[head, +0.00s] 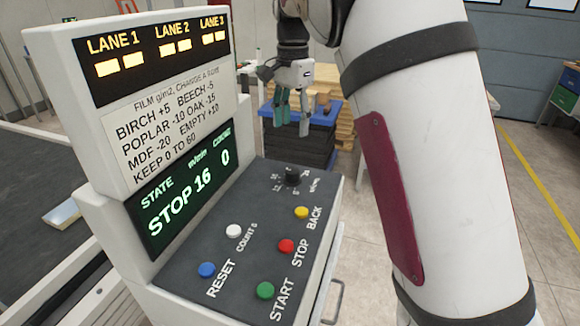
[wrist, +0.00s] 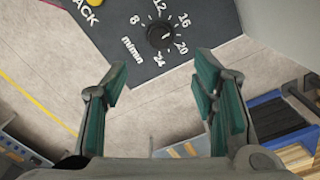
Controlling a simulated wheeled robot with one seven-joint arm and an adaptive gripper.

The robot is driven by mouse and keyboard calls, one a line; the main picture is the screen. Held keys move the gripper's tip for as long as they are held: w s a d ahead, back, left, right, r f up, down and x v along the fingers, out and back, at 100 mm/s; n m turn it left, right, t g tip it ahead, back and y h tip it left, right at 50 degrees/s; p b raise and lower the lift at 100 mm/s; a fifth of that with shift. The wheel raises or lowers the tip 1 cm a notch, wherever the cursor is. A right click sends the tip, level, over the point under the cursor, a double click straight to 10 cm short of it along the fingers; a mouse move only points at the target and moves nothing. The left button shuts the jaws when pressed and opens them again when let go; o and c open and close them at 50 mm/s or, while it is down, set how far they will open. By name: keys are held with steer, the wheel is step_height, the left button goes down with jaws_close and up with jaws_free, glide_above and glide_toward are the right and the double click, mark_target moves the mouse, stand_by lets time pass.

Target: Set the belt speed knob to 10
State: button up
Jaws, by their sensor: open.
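The belt speed knob (head: 292,176) is a small black dial at the far end of the dark panel (head: 225,262). In the wrist view the knob (wrist: 160,36) sits inside a white scale from 8 to 24 m/min; I cannot tell its pointer's exact setting. The green display (head: 183,189) reads STOP and 16, with a 0 beside it. My gripper (head: 293,118) is open and empty, above and beyond the knob in the head view. In the wrist view its green-padded fingers (wrist: 160,78) are apart, and the knob shows past the fingertips, between them, untouched.
Near the knob is a yellow BACK button (head: 301,213). Red STOP (head: 286,246), green START (head: 265,290), blue RESET (head: 207,270) and white count (head: 234,231) buttons stand closer. The upright sign housing (head: 60,75) borders the panel on the left.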

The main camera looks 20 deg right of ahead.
mark_target(292, 170)
step_height(292, 170, down, 14)
steer(key=shift+r+p, duration=0.15)
steer(key=shift+p, duration=0.65)
steer(key=c, duration=1.2)
